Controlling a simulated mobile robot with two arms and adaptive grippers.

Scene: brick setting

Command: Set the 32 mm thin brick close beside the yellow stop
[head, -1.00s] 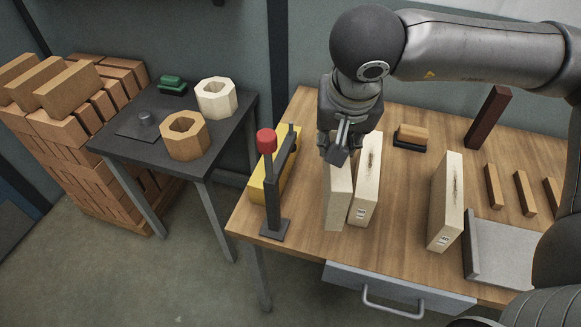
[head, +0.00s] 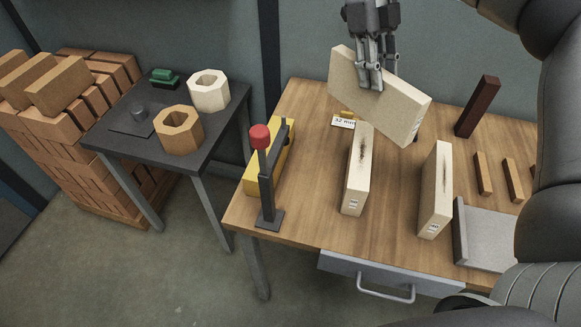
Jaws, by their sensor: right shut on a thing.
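My right gripper (head: 372,88) is shut on a pale cream brick (head: 385,98) and holds it up in the air, tilted, above the back of the table. The marking on its end is too small to read. The yellow stop (head: 250,180) stands at the table's left side, partly behind a dark upright lever with a red knob (head: 259,137). A pale brick with a dark streak (head: 356,182) stands on the table right of the stop, with bare wood between. Another streaked pale brick (head: 435,190) stands farther right. My left gripper is not in view.
A "32 mm" label (head: 343,122) lies on the table (head: 310,215) behind the standing bricks. A dark red upright block (head: 477,106), small wooden strips (head: 483,174) and a grey angled plate (head: 484,238) are to the right. A side table carries two octagonal rings (head: 209,90).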

